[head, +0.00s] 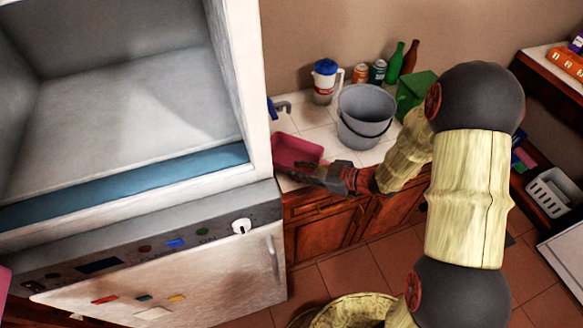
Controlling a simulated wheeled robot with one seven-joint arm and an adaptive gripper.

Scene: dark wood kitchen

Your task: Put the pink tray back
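The pink tray (295,149) lies on the white tiled counter, just right of the tall white appliance. The appliance hides part of its left side. My gripper (301,170) reaches in from the right, with its dark fingers at the tray's near edge. The fingers overlap the tray's edge in this view. I cannot tell whether they touch it, or whether they are open or shut.
A grey bucket (366,112) stands right of the tray, with a green box (416,92) beyond it. A blue-lidded pitcher (325,82), cans and bottles stand behind. The tall white appliance (252,85) blocks the left. A white basket (552,192) sits far right.

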